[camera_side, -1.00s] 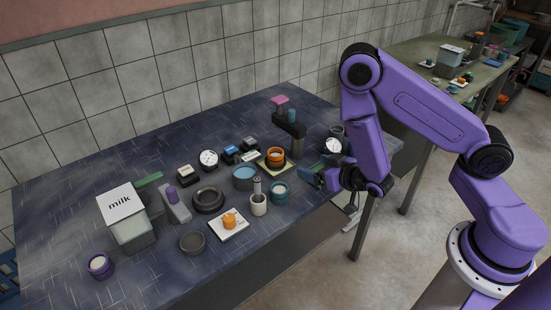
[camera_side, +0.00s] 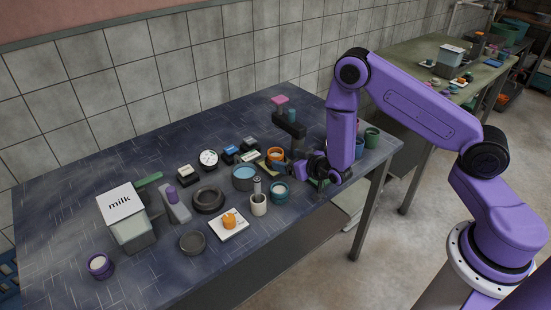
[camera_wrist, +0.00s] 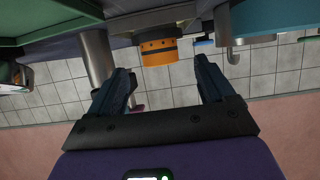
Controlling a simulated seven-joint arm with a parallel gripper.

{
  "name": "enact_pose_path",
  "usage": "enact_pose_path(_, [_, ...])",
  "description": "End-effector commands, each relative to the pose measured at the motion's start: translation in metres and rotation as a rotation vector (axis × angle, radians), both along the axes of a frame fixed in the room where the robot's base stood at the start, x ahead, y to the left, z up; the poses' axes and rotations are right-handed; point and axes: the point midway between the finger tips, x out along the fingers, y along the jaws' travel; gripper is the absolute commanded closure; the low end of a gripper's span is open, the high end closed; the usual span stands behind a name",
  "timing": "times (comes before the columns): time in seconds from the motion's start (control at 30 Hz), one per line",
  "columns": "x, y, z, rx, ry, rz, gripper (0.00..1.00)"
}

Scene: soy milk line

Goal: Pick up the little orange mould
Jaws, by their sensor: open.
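An orange round mould (camera_side: 275,154) stands at the foot of the dark press stand (camera_side: 290,127), towards the back right of the dark table. It also shows in the wrist view (camera_wrist: 159,51), upside down, as an orange cylinder with a row of small dark holes, ahead of and between my fingers. My gripper (camera_side: 285,167) is low over the table, just right of this mould; in the wrist view my gripper (camera_wrist: 165,70) is open with nothing held. A second, smaller orange piece (camera_side: 229,222) sits on a white card nearer the front edge.
A dark green pot (camera_side: 371,137) is behind my arm. The milk box (camera_side: 130,222) is far left. Bare table lies at the back left.

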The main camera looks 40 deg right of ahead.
Motion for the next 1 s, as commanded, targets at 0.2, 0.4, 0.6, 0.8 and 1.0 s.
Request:
enact_pose_path(0.2, [0.018,-0.001,-0.005,0.002,-0.002,-0.003,0.18])
enact_pose_path(0.4, [0.040,-0.001,-0.013,0.001,0.000,-0.002,0.18])
enact_pose_path(0.6, [0.049,-0.001,-0.017,0.000,0.001,-0.001,0.18])
enact_pose_path(0.8, [0.049,-0.001,-0.017,0.000,0.001,-0.001,0.18])
enact_pose_path(1.0, [0.049,-0.001,-0.017,0.001,0.001,0.000,0.77])
